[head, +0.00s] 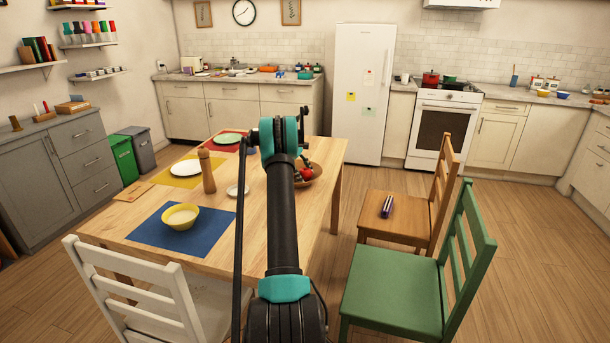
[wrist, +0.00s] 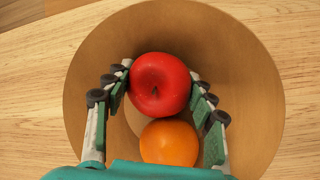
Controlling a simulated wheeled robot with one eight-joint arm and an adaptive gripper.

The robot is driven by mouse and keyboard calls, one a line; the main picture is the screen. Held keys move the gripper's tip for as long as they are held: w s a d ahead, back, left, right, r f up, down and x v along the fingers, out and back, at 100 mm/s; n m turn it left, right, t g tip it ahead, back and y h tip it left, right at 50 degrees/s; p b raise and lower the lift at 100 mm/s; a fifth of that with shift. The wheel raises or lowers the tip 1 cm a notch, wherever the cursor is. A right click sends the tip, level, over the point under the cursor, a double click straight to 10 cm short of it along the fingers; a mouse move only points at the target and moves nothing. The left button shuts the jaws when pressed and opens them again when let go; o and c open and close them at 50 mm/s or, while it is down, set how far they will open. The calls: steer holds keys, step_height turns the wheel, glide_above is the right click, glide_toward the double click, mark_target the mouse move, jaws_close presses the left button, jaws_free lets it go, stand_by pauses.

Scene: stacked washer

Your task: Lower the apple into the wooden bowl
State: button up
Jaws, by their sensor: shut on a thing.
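A red apple (wrist: 160,85) is between the fingers of my gripper (wrist: 162,90) in the wrist view. The fingers press on its left and right sides. The wooden bowl (wrist: 255,60) is around and below the apple, its round rim showing on the table. An orange (wrist: 169,143) is in the bowl, close beside the apple at the lower edge. In the head view the bowl (head: 316,172) is on the right part of the table, partly hidden by my arm, with the apple (head: 307,173) showing at it. I cannot tell whether the apple touches the bowl.
The wooden table (head: 225,244) also bears a pepper mill (head: 207,172), a yellow bowl (head: 181,217) on a blue mat (head: 150,233), and plates on mats. A wooden chair (head: 405,218) and a green chair (head: 400,292) stand to the right.

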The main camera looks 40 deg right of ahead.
steer(key=o, duration=1.3)
steer(key=v, duration=1.2)
steer(key=shift+a, duration=0.2)
steer(key=s+a+r+m+t, duration=0.1)
steer(key=s+a, duration=0.3)
steer(key=a, duration=0.5)
steer(key=s+a+r+t+y, duration=0.15)
steer(key=s+a, duration=0.25)
steer(key=a, duration=0.5)
steer(key=s+a+r+m+t, duration=0.15)
steer(key=s+a, duration=0.25)
steer(key=a, duration=0.6)
steer(key=s+a+f+t, duration=0.1)
steer(key=s+a+f, duration=0.3)
steer(key=s, duration=0.6)
steer(key=s+a+f+m+t+y, duration=0.1)
steer(key=s+a+f, duration=0.3)
steer(key=s+a, duration=0.4)
steer(key=s+a+f+t+y, duration=0.1)
steer(key=s+a+f, duration=0.3)
steer(key=s, duration=0.9)
steer(key=shift+a+y, duration=0.25)
steer(key=shift+a, duration=1.2)
